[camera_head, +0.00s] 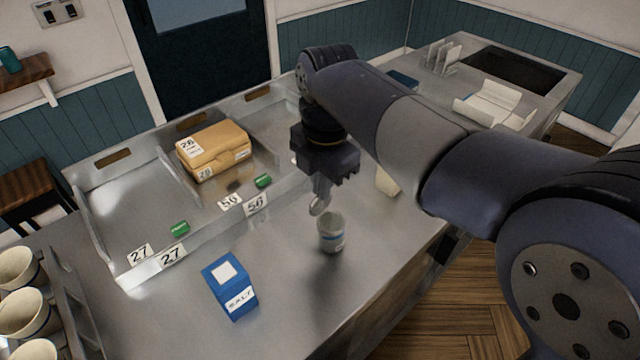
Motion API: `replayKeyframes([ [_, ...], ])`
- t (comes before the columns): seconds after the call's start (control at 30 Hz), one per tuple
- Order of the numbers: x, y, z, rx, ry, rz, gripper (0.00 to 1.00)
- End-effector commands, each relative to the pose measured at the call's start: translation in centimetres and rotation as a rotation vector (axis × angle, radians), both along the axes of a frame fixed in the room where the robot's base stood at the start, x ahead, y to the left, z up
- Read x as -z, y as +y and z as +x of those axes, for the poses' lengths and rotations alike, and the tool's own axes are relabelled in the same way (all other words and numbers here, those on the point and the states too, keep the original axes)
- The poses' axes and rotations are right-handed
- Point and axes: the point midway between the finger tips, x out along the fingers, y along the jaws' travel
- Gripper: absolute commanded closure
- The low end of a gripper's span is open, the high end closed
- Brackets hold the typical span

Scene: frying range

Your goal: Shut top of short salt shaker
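My gripper (319,204) points down just above and slightly left of the shaker's rim. A small pale rounded piece shows at the gripper's tip; I cannot tell whether it is a fingertip or the shaker's top. Whether the tip touches the shaker is unclear.
A cream object (387,181) stands behind the shaker, partly hidden by my arm. A divided steel tray (120,205) holds a tan box (214,150) and two green pieces (180,229). Cream cups (22,312) stand at far left. The counter in front of the shaker is clear.

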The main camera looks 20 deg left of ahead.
Motion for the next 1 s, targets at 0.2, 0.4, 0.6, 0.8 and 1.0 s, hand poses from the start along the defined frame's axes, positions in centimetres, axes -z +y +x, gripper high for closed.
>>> replayKeyframes([
  [0.2, 0.7, -1.1, -0.4, 0.002, -0.059, 0.117, 1.00],
  [0.4, 0.9, -2.2, -1.0, 0.004, -0.124, 0.249, 1.00],
  [0.6, 1.2, -3.1, -1.4, 0.004, -0.181, 0.369, 1.00],
  [0.8, 1.6, -3.9, -1.8, 0.003, -0.235, 0.477, 1.00],
  [1.0, 2.1, -4.7, -2.2, 0.003, -0.284, 0.579, 1.00],
])
